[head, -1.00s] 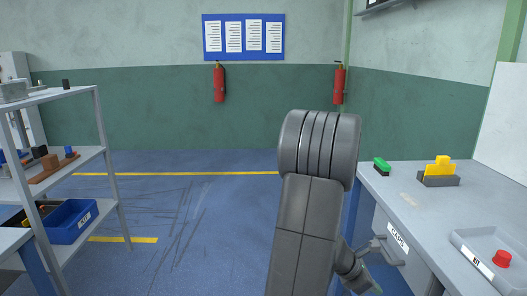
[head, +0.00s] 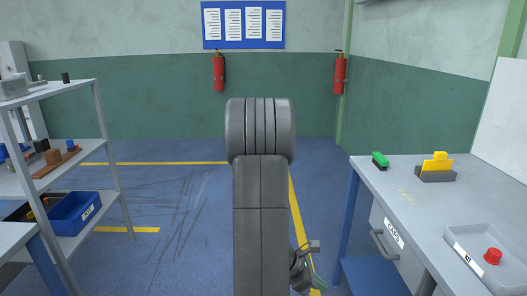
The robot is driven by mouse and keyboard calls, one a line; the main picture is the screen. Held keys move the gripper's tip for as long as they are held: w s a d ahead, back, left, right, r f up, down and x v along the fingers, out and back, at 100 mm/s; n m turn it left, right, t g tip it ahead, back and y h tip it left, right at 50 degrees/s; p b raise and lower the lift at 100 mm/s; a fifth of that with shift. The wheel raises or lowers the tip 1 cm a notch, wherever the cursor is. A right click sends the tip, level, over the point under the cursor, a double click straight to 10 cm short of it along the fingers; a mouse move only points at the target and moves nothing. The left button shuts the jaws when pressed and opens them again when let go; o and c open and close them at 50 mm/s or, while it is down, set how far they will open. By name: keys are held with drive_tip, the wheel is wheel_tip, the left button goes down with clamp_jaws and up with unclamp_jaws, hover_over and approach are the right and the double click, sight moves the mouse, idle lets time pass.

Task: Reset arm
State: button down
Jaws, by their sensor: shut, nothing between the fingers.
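My grey arm stands upright in the middle of the head view. My gripper (head: 309,275) shows low, just right of the arm's lower link, and is partly hidden behind it. It looks shut and holds nothing that I can see. It is over the floor, left of the workbench and apart from it.
The workbench (head: 415,215) at right has a CAPS drawer (head: 393,232), a green-topped block (head: 380,160), a yellow piece in a grey holder (head: 436,175) and a KIT tray (head: 470,256) with a red cap (head: 493,256). A shelf (head: 100,150) with a blue bin (head: 82,222) stands left. Floor between is clear.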

drive_tip(key=a+r+p, duration=0.1)
drive_tip(key=a+r, duration=0.2)
drive_tip(key=a, duration=0.3)
drive_tip(key=shift+s, duration=0.15)
drive_tip(key=shift+s+d, duration=0.1)
idle(0.3)
